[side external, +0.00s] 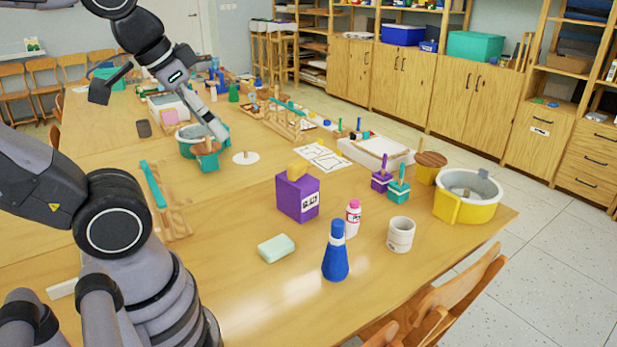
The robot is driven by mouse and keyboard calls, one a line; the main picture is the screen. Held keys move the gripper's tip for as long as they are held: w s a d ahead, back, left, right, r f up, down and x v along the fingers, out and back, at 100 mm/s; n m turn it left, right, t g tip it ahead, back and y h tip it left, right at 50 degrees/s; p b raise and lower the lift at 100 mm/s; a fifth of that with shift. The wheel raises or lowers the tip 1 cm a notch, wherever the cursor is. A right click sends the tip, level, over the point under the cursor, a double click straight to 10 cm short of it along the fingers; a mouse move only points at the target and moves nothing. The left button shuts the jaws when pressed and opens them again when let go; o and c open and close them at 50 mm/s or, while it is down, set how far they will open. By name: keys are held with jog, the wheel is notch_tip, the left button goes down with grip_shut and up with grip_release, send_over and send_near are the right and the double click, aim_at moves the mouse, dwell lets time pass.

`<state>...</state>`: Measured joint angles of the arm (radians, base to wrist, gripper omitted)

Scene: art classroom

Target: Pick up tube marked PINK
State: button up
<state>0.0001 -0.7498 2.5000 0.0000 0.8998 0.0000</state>
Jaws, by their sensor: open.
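A small white tube with a pink cap and a pink band (353,218) stands upright on the table, right of the purple box; its lettering is too small to read. It is the only pink-capped tube I can make out. My gripper (213,127) is at the upper left, pointing down and to the right, well away from this tube. It is open and nothing shows held in it. Its tips appear in front of or above a teal pot (187,140), and contact cannot be told.
Around the tube are a purple box (290,199) with a yellow block on top, a blue cone-shaped bottle (336,252), a white cup (401,235) and a pale green bar (276,248). A yellow-and-white bucket (468,196) stands near the table's right edge.

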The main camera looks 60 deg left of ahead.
aim_at(348, 210)
jog(key=w+a+f+t, duration=0.1)
jog(key=w+a+f, duration=0.1)
jog(key=w+f, duration=0.35)
jog(key=w+a+f+t+y, duration=0.1)
jog(key=w+a+f, duration=0.15)
jog(key=w, duration=0.65)
jog(key=w+a+f+t, duration=0.1)
jog(key=w+a+f, duration=0.1)
jog(key=w+f, duration=0.45)
notch_tip(348, 210, down, 15)
jog(key=w+a+t, duration=0.2)
jog(key=w+t, duration=0.1)
jog(key=t, duration=0.2)
jog(key=shift+h, duration=0.4)
jog(key=x, duration=1.3)
jog(key=shift+w+d+f, duration=0.15)
jog(key=shift+d, duration=0.1)
grip_shut()
